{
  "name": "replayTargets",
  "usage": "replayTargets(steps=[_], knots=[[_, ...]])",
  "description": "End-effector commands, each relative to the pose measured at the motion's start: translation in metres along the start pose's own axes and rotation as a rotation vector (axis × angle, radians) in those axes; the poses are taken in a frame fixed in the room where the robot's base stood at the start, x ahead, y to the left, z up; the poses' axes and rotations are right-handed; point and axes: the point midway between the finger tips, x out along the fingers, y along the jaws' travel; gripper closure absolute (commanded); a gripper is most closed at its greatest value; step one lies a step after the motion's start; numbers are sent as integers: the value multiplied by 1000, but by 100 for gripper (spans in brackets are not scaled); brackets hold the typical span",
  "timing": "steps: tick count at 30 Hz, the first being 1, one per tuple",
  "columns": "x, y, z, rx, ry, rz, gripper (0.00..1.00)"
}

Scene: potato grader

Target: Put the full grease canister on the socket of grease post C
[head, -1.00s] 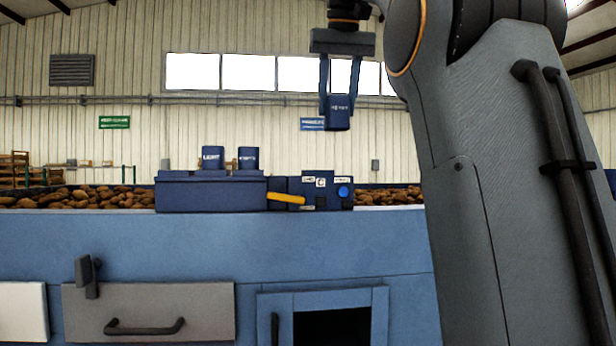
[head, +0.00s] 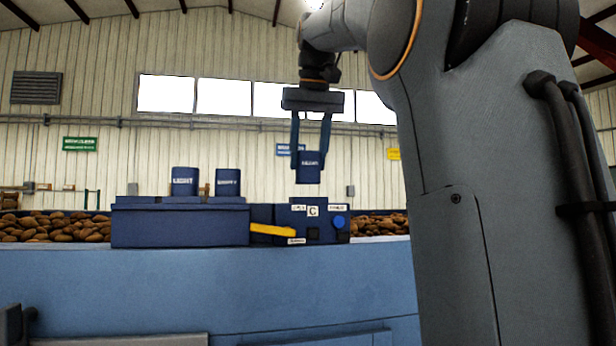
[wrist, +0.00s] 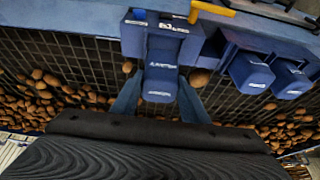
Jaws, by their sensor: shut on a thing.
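My gripper (head: 310,154) is shut on a dark blue canister (head: 309,172), with one finger on each side. The canister hangs upright, with pale lettering too blurred to read. It shows between the fingers in the wrist view (wrist: 161,75). Grease post C (head: 297,222) is a dark blue block with a white C label and a blue round button, on the machine's ledge. In the head view the canister is above the post with a small gap. The post is partly hidden behind the canister in the wrist view (wrist: 133,38). I cannot see its socket clearly.
A yellow lever (head: 272,230) sticks out left of the post. Two more blue canisters (head: 185,182) (head: 228,183) stand on a dark blue rack (head: 180,228) to the left. Potatoes (head: 65,228) lie on the grid behind. The air above the post is otherwise clear.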

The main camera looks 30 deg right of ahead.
Motion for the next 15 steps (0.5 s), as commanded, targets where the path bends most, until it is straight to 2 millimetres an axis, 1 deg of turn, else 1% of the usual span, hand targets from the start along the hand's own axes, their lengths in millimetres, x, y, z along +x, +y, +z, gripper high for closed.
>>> replayTargets(steps=[4,10,15], knots=[[9,-1,5,-1,0,0,89],[31,-1,14,-2,-1,-1,89],[36,-1,15,-2,1,-1,89]])
